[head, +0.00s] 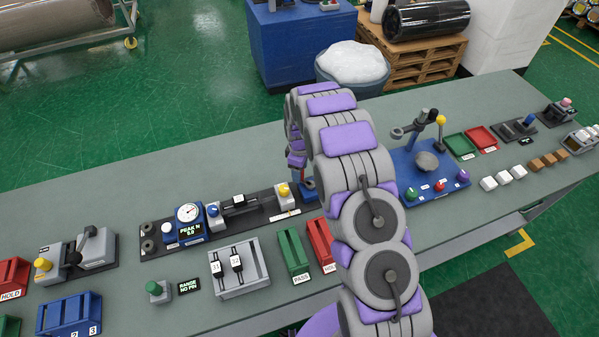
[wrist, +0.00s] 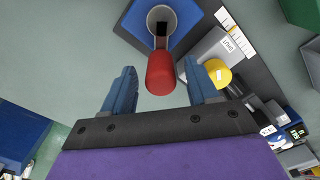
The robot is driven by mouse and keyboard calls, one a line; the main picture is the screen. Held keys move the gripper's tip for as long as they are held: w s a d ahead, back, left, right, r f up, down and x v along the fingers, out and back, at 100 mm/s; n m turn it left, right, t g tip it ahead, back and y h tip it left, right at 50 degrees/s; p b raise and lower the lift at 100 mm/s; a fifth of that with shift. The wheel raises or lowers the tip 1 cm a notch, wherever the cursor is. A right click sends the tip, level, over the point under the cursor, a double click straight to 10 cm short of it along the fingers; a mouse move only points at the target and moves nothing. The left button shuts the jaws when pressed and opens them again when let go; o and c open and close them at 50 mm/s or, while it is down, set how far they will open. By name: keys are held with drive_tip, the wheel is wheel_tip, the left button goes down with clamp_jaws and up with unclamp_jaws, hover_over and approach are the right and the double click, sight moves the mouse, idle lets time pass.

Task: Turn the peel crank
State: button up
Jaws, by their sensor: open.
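The peel crank shows in the wrist view as a red grip (wrist: 160,75) on a grey arm, joined to a round grey hub (wrist: 161,18) on a blue base (wrist: 186,12). My gripper (wrist: 159,85) is open. Its two blue fingers stand on either side of the red grip, with a visible gap on each side. I cannot tell the height of the fingers against the grip. In the head view my gripper (head: 301,172) points down over the bench beside a small part of the blue base (head: 309,190); my arm hides most of the crank.
A yellow-knobbed grey block (head: 284,194) stands close left of the crank, on the dark rail with the peak gauge (head: 189,213). Green (head: 293,254) and red (head: 321,243) trays lie in front. A blue stand (head: 430,180) is to the right. The bench behind is clear.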

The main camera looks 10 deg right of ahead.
wheel_tip(320, 180, up, 15)
drive_tip(key=shift+r, duration=0.15)
idle(0.5)
